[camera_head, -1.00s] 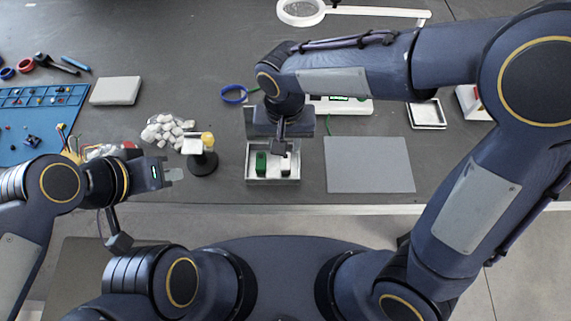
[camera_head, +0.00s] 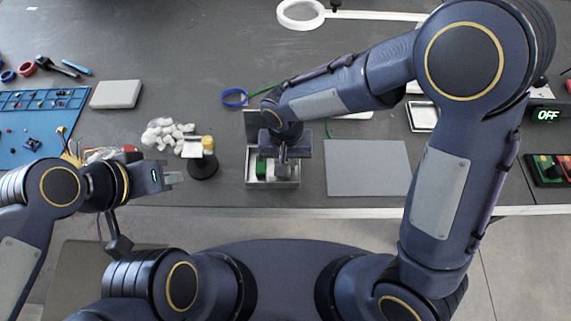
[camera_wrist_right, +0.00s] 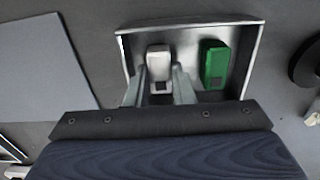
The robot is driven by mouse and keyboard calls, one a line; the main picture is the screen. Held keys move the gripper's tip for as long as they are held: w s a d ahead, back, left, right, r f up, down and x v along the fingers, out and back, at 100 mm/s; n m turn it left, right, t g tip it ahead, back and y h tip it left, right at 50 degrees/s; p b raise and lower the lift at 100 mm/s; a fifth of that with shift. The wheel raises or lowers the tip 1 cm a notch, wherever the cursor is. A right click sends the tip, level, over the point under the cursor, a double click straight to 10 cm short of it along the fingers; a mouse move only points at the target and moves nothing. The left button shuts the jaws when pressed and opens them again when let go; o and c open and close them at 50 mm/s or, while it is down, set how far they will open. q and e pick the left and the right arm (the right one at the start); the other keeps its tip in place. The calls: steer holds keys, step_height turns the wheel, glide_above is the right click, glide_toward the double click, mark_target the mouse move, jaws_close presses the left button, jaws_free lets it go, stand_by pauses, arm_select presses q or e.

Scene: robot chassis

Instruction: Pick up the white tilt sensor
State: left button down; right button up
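The white tilt sensor (camera_wrist_right: 159,62) stands in a shallow metal tray (camera_wrist_right: 253,45) beside a green block (camera_wrist_right: 214,64). My right gripper (camera_wrist_right: 159,78) reaches over the tray with its fingers apart, one on each side of the white sensor, with some gap visible. In the head view the right gripper (camera_head: 282,168) hides most of the sensor; the green block (camera_head: 261,166) shows to its left in the tray (camera_head: 272,184). My left gripper (camera_head: 175,178) is apart from everything at the left, and its finger gap is unclear.
A grey mat (camera_head: 367,167) lies right of the tray. A blue ring (camera_head: 235,97) lies behind.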

jaws_close()
steer(key=shift+r, duration=0.1)
